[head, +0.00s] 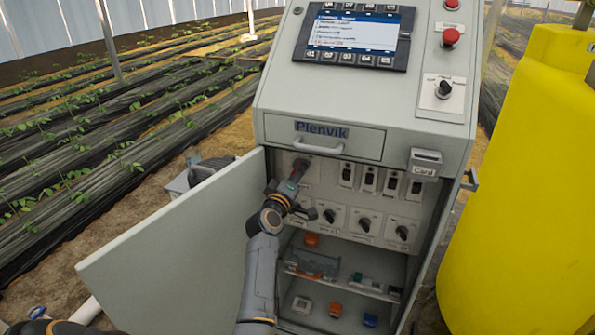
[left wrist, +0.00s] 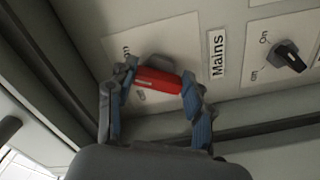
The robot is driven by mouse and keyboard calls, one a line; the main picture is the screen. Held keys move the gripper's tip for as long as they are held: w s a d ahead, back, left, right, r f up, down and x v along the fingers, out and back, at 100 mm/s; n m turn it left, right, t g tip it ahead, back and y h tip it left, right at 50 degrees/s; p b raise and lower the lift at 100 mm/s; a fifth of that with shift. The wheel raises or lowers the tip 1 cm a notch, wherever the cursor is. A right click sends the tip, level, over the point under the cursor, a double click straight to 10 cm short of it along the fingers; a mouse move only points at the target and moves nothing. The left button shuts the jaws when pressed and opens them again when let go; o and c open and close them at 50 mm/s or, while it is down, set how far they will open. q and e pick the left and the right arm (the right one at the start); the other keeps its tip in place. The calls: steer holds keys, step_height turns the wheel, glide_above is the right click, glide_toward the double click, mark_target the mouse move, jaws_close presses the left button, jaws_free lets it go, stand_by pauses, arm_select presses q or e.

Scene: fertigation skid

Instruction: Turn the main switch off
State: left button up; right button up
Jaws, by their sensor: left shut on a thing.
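The main switch's red handle (left wrist: 158,82) sits on a pale plate beside a label reading "Mains" (left wrist: 217,54) in the left wrist view. My left gripper (left wrist: 157,88) is shut on this handle, one finger at each end. In the head view the left gripper (head: 296,176) reaches into the open cabinet (head: 262,105), at the upper left of the inner panel, and hides most of the switch. Small lettering near the handle is partly covered, so I cannot tell whether it points to on or off. My right gripper is not in view.
The cabinet door (head: 165,250) stands open to the left. Breakers (head: 368,178) and black rotary knobs (head: 364,224) are close right of and below the gripper. A drawer (head: 325,137) is just above. A yellow tank (head: 530,200) stands right.

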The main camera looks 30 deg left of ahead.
arm_select(q)
steer(key=shift+r+n+p, duration=0.2)
steer(key=shift+n+p, duration=1.6)
steer(key=shift+n, duration=2)
steer(key=shift+r+n+p, duration=0.2)
steer(key=shift+n+p, duration=1.55)
steer(key=shift+n, duration=2.05)
steer(key=o, duration=1.1)
steer(key=shift+o, duration=0.2)
